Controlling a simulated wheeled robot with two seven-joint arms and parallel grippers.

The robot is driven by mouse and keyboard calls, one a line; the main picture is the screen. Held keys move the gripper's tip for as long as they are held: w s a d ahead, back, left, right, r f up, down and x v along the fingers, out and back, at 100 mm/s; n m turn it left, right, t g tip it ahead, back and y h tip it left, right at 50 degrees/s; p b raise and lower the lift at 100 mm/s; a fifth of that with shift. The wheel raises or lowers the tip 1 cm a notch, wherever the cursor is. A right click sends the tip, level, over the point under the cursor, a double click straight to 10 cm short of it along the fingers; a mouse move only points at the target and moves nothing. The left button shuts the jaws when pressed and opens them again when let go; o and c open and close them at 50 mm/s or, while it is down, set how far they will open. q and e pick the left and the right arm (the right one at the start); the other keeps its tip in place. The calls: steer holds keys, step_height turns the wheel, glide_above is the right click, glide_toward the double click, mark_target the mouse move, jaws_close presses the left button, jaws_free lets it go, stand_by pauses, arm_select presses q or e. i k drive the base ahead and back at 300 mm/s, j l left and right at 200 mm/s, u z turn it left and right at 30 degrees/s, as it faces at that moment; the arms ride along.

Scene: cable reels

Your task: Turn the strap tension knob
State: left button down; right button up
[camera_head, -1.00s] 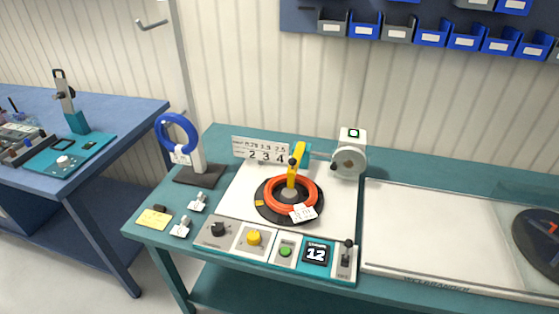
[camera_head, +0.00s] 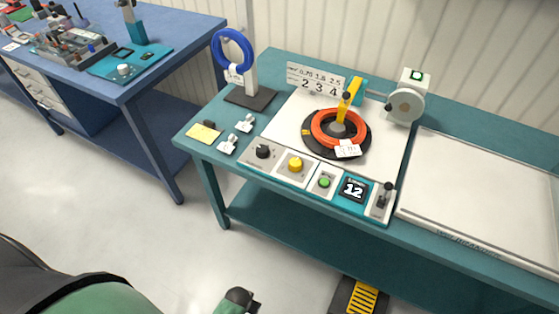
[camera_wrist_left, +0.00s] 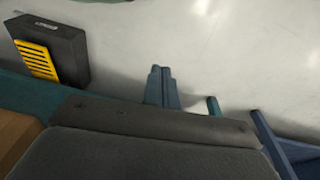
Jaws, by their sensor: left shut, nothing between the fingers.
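A black knob (camera_head: 262,151) sits at the left end of the control panel on the teal bench. A pale knob (camera_head: 124,70) sits on a teal plate (camera_head: 104,73) on the blue bench at the upper left. I cannot read which one is the strap tension knob. My left gripper (camera_wrist_left: 161,74) shows in the left wrist view with its two fingers together, empty, over the floor. It is well apart from both knobs. My right gripper is not in view.
The teal bench (camera_head: 218,163) carries an orange cable coil (camera_head: 326,138), a blue coil (camera_head: 217,48) on a stand, a yellow button (camera_head: 295,164) and a small display (camera_head: 353,189). A black and yellow pedal (camera_head: 364,298) lies on the floor. Open floor (camera_head: 110,200) lies in front.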

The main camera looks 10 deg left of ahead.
mark_target(262, 150)
steer(key=k+z, duration=0.2)
steer(key=k, duration=0.4)
steer(key=k+l+z, duration=0.25)
steer(key=k, duration=0.35)
